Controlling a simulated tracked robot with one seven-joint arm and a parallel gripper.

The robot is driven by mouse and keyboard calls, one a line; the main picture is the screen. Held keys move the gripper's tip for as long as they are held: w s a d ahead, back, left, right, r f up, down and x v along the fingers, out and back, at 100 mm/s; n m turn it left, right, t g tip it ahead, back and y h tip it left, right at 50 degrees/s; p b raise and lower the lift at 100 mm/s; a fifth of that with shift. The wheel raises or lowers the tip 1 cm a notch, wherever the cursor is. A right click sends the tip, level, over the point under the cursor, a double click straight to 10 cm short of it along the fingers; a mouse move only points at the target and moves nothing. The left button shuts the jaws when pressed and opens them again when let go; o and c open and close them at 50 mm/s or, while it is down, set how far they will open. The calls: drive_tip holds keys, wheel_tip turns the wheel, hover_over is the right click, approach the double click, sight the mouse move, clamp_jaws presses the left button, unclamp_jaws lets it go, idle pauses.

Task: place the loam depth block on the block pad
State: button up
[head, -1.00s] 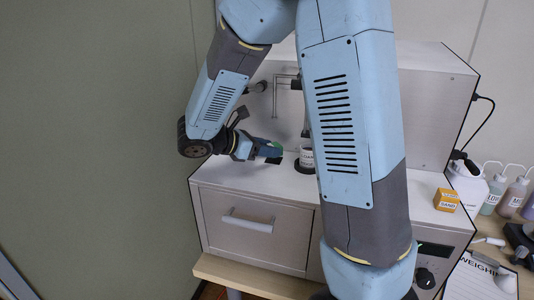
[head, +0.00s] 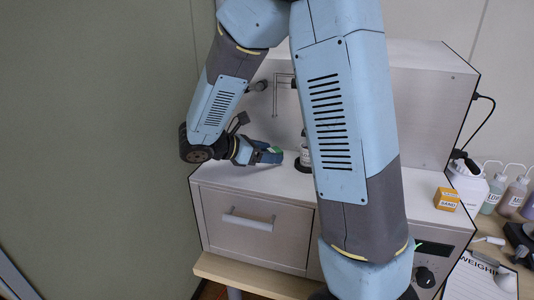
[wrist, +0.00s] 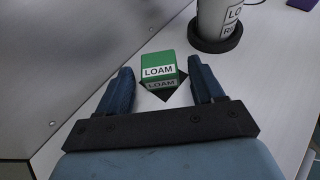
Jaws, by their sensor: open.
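The loam depth block (wrist: 158,66) is a green cube with white LOAM labels, seen in the wrist view. It appears to rest on the dark square block pad (wrist: 149,93), whose corners show around its lower edge. My gripper (wrist: 163,78) is open, with one finger on each side of the block and a gap visible at both sides. The pad is hidden there.
A white labelled cylinder (wrist: 214,18) on a black round base stands just beyond the block, to the right. A thin bent pipe (head: 275,95) hangs behind. A yellow SAND block (head: 446,198) sits at the right of the analyser top, near bottles (head: 491,195).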

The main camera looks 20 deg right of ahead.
drive_tip(key=shift+r, duration=0.15)
drive_tip(key=v, duration=1.1)
drive_tip(key=shift+a+r, duration=0.15)
drive_tip(key=shift+a, duration=0.15)
drive_tip(key=s+d+r+m+t+y, duration=0.1)
drive_tip(key=s+d+r+m+y, duration=0.2)
drive_tip(key=s+m, duration=0.6)
drive_tip(key=s+d+r+m+t+y, duration=0.2)
drive_tip(key=s+d+r+m+y, duration=0.1)
drive_tip(key=s+d+m+y, duration=0.5)
drive_tip(key=s+m+y, duration=0.1)
drive_tip(key=m+y, duration=0.1)
drive_tip(key=shift+s+d+r+m, duration=0.25)
drive_tip(key=shift+s+m, duration=0.15)
